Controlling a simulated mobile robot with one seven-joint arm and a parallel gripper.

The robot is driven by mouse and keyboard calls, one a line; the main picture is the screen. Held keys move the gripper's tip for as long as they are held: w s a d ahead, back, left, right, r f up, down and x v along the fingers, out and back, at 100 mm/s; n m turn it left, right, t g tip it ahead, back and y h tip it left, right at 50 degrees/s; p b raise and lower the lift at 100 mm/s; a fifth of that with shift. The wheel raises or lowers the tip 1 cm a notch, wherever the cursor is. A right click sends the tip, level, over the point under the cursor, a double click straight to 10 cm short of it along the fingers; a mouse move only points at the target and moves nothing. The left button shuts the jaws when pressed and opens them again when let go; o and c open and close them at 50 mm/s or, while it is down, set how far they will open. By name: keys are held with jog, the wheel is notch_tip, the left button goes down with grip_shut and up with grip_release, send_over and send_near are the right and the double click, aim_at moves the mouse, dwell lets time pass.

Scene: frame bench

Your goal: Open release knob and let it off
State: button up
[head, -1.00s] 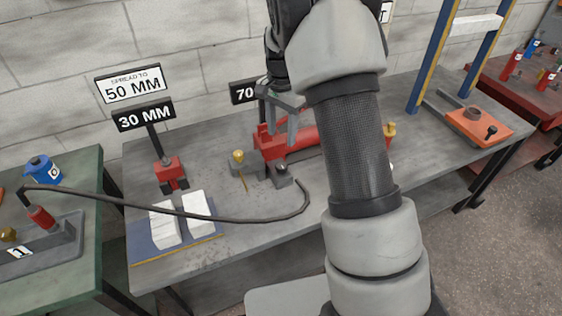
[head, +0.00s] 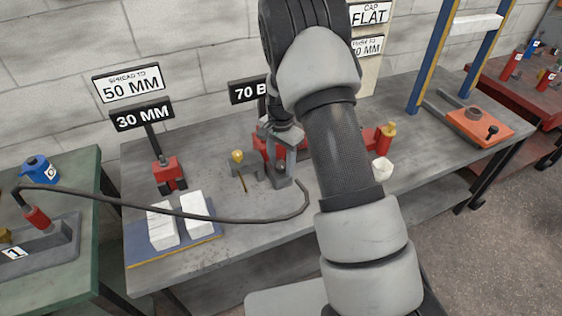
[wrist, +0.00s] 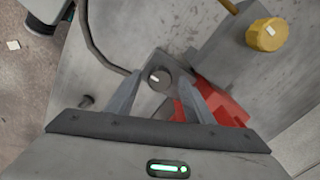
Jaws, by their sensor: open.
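A dark grey round knob with a white mark (wrist: 157,77) sits on a grey block of the red pump unit (wrist: 215,100). In the head view the knob (head: 281,181) is just below my fingertips. My gripper (wrist: 164,82) is open and points down, and the knob appears between its two fingertips in the wrist view. I cannot tell whether the fingers are around the knob or still above it. In the head view my gripper (head: 283,168) covers part of the red unit. A yellow knob (wrist: 267,33) stands on a neighbouring grey block.
A black hose (head: 200,215) runs from the unit across the bench to the left bench. White blocks (head: 196,207) lie on a blue plate at the front left. A red spreader (head: 168,176) stands behind them.

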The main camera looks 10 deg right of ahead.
jog(key=c, duration=1.1)
jog(key=shift+o, duration=0.2)
jog(key=shift+n, duration=0.4)
jog(key=n, duration=0.3)
jog(key=shift+b, duration=0.35)
jog(key=n, duration=0.4)
jog(key=shift+n, duration=0.3)
jog(key=n, duration=0.3)
jog(key=shift+n, duration=2.1)
